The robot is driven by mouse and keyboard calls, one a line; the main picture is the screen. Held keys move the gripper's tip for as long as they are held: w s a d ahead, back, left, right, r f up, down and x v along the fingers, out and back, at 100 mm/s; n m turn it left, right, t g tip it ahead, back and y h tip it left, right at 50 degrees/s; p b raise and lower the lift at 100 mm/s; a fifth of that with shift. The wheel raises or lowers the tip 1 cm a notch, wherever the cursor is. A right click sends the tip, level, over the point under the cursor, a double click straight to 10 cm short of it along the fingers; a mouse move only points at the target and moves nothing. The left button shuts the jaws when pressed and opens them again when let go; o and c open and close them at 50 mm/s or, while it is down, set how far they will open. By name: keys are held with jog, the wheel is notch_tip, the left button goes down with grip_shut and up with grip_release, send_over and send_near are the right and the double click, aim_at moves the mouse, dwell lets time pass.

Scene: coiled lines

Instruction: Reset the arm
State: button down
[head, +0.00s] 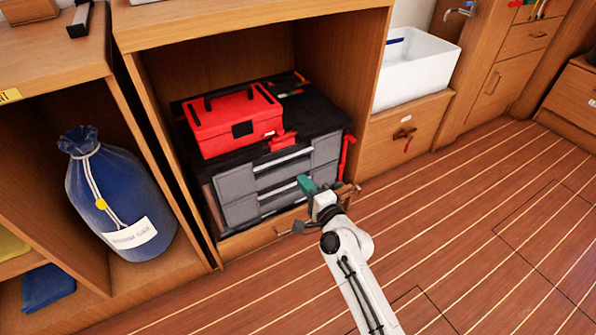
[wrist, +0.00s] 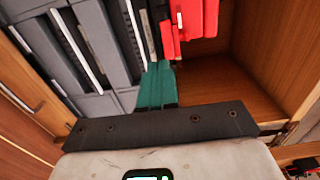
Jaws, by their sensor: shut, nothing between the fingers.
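My arm (head: 352,268) reaches up from the bottom of the head view. My gripper (head: 305,184) has teal fingers and is in front of the grey drawer unit (head: 238,197) in the wooden cubby. In the wrist view, my gripper (wrist: 157,70) shows its teal fingers together with nothing between them. Grey drawers (wrist: 82,50) with pale handle strips lie beyond the fingers to the left. I cannot tell whether the fingertips touch the unit.
A red toolbox (head: 233,118) sits on the drawer unit. A red tool (head: 346,155) hangs at its right side. A blue bag (head: 120,198) stands in the left cubby. A white basin (head: 417,70) is at the back right. The plank floor (head: 470,240) at right is clear.

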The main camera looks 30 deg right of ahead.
jog(key=s+a+f+n+g+y, duration=0.2)
jog(key=s+a+f+n+g, duration=0.25)
jog(key=s, duration=0.45)
jog(key=s+a+f+n+g+y, duration=0.1)
jog(key=s+f+n+g, duration=0.3)
jog(key=s+n, duration=0.45)
jog(key=s+d+r+n+g+h, duration=0.15)
jog(key=s+g, duration=0.25)
jog(key=s, duration=0.7)
jog(key=s+d+n+g+h, duration=0.25)
jog(key=s+g, duration=0.25)
jog(key=s, duration=0.6)
notch_tip(320, 180, up, 33)
jog(key=w+p, duration=0.1)
jog(key=p, duration=3.1)
jog(key=shift+f+n+y+p, duration=0.2)
jog(key=shift+n+y+p, duration=0.1)
jog(key=shift+y+p, duration=0.1)
jog(key=shift+d+t, duration=0.1)
jog(key=shift+t, duration=0.15)
